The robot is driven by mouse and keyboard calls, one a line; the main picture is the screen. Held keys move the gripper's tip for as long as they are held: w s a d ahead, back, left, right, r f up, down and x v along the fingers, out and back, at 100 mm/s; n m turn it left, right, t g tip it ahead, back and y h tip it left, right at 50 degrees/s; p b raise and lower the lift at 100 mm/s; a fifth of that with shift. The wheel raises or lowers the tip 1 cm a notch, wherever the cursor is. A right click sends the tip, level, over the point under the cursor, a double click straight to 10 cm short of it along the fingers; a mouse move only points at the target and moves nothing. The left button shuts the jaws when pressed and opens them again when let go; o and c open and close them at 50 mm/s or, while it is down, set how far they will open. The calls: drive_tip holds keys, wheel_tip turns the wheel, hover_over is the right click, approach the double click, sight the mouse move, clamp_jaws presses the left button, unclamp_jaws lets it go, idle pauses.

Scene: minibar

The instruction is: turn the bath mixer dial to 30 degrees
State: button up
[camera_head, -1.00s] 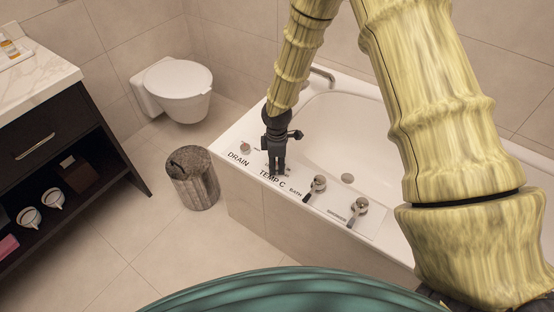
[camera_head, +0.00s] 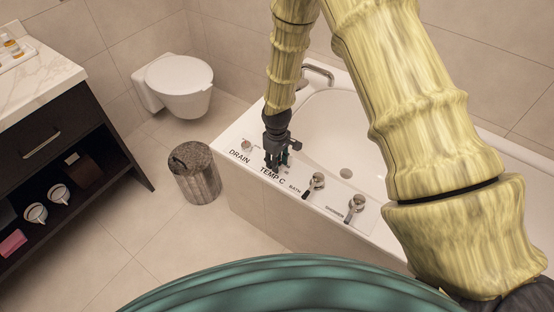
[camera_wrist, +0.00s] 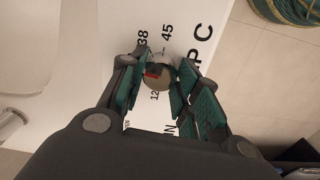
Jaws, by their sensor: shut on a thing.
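The temperature dial (camera_wrist: 158,76) is a round metal knob with a red mark, on the white tub rim beside the printed "TEMP C". In the wrist view it sits between my gripper's (camera_wrist: 160,84) two green-padded fingers, which are shut on it. Numbers 38, 45 and 12 show around the dial; other numbers are hidden by the fingers. In the head view my gripper (camera_head: 277,165) points down onto the rim at the "TEMP C" label, and it hides the dial there.
The drain knob (camera_head: 247,145) stands left of my gripper. The bath lever (camera_head: 315,183) and another lever (camera_head: 355,205) stand to its right on the bathtub rim (camera_head: 235,180). A bin (camera_head: 197,178), a toilet (camera_head: 180,85) and a dark cabinet (camera_head: 45,150) are to the left.

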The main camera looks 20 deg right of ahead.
idle(0.3)
drive_tip(key=o, duration=1.1)
drive_tip(key=shift+c, duration=0.2)
drive_tip(key=shift+r, duration=0.1)
wheel_tip(320, 180, up, 12)
idle(0.4)
